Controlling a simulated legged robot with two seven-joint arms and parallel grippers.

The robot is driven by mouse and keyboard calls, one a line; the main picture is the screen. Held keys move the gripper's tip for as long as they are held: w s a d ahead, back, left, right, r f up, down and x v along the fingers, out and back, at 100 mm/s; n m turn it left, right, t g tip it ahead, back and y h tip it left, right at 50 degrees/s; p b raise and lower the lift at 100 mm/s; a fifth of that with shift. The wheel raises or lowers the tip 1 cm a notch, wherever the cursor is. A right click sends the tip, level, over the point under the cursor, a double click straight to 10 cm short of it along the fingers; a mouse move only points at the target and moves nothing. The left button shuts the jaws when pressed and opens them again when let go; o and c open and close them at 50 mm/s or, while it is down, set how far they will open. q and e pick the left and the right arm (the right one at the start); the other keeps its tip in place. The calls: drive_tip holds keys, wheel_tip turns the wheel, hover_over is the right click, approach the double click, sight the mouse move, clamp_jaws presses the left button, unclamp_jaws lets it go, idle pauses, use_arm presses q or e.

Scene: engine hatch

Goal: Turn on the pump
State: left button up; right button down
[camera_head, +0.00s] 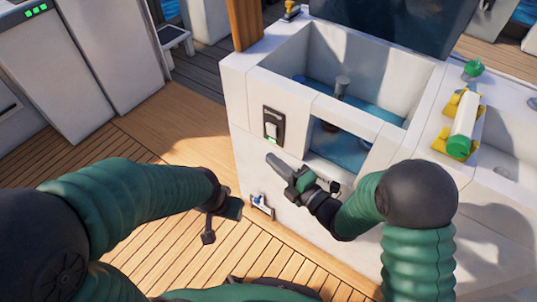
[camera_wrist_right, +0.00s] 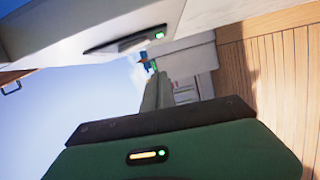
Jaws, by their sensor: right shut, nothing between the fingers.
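A switch panel (camera_head: 272,126) with a dark frame and a pale rocker is on the front of the white engine hatch box (camera_head: 240,100). It also shows edge-on in the wrist view (camera_wrist_right: 125,40), with a small green light on it. My right gripper (camera_head: 275,164) is shut and empty, just below the panel and apart from it. Its grey fingers (camera_wrist_right: 158,92) point toward the upper middle of the wrist view. My left gripper (camera_head: 222,212) hangs low at the left of the box; its jaws are unclear. The rocker's exact position is too small to tell.
The open hatch holds blue water (camera_head: 375,103) and a grey pipe (camera_head: 341,87). A window (camera_head: 343,146) is right of the panel. A small blue-and-white fixture (camera_head: 261,203) sits low on the box. A yellow-and-white part (camera_head: 463,122) lies at right. Wooden deck (camera_head: 200,140) is clear at left.

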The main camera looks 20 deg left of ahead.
drive_tip(key=p+v, duration=0.1)
drive_tip(key=v, duration=0.5)
drive_tip(key=shift+s+d, duration=0.2)
drive_tip(key=shift+d, duration=0.05)
drive_tip(key=shift+f, duration=0.15)
